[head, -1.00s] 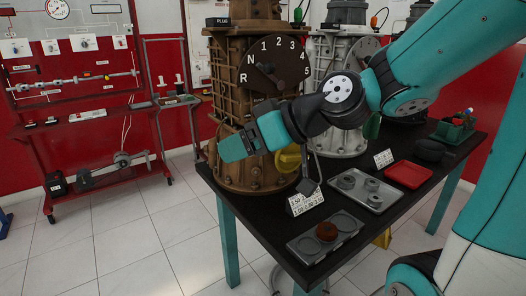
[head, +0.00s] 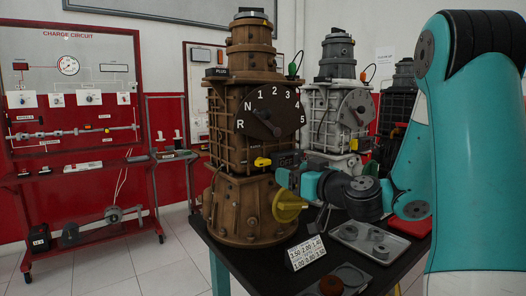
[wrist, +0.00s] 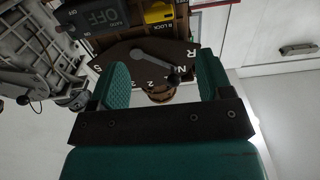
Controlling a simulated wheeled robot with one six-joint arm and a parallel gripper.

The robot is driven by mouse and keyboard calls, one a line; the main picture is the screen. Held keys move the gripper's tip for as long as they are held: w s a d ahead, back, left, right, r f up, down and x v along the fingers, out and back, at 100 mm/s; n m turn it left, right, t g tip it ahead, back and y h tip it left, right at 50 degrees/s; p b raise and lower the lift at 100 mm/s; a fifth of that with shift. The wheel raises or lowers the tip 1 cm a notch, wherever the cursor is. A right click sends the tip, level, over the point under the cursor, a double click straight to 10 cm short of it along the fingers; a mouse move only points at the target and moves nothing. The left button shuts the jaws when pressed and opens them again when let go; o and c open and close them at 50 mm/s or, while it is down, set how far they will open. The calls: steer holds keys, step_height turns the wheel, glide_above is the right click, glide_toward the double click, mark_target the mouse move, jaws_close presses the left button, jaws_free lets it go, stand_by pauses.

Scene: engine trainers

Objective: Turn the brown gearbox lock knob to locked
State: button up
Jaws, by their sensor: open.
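The brown gearbox (head: 250,130) stands on the dark table, with a dark gear dial (head: 268,112) marked R, N, 1 to 5 on its front. A small yellow lock knob (head: 262,162) sits below the dial. In the wrist view, which is upside down, the yellow lock knob (wrist: 158,13) is near the top edge beside a LOCK label, partly cut off. My gripper (head: 284,180) is to the right of and slightly below the knob in the head view. Its teal fingers (wrist: 163,72) are apart with nothing held, and the dial shows between and beyond them.
A larger yellow handwheel (head: 288,206) sticks out low on the gearbox, close under my gripper. A dark OFF switch box (wrist: 97,16) is beside the knob. A grey gearbox (head: 335,110) stands to the right. A number card (head: 306,253) and grey tray (head: 365,243) are on the table.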

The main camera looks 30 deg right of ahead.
mark_target(265, 162)
steer(key=w+p, duration=0.9)
steer(key=w, duration=0.3)
steer(key=shift+a, duration=0.2)
steer(key=shift+w+f+p, duration=0.1)
steer(key=shift+w+p, duration=0.2)
steer(key=shift+w, duration=0.15)
steer(key=c, duration=0.9)
